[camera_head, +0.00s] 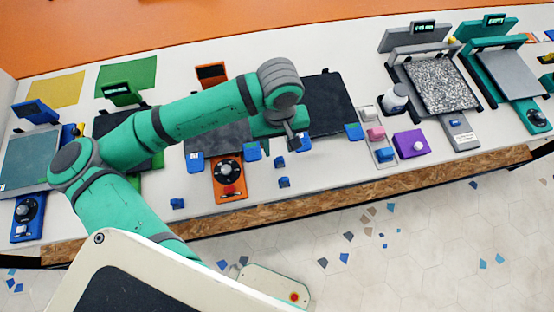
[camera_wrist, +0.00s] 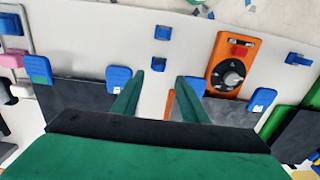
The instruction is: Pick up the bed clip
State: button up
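Several small blue clips lie on the white bench. In the wrist view one blue bed clip (camera_wrist: 158,64) lies just beyond my fingertips, in line with the gap between them. A second blue clip (camera_wrist: 161,33) lies farther out, and a third (camera_wrist: 298,59) is at the far right. In the head view two blue clips (camera_head: 283,182) show near the bench's front, and another clip (camera_head: 177,203) lies to the left. My gripper (camera_wrist: 157,85) is open and empty, with its green fingers apart. In the head view my gripper (camera_head: 293,142) hangs over the bench, partly hidden by its wrist.
An orange printer control panel (camera_wrist: 234,65) is right of my fingers in the wrist view. Blue tabs (camera_wrist: 118,77) sit at dark plate edges close by. A white bottle (camera_head: 394,98) and purple box (camera_head: 410,144) stand to the right in the head view. The front bench strip is mostly clear.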

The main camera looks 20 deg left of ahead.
aim_at(280, 158)
jog(key=shift+d+f, duration=0.2)
jog(key=shift+f, duration=3.8)
jog(key=c, duration=0.9)
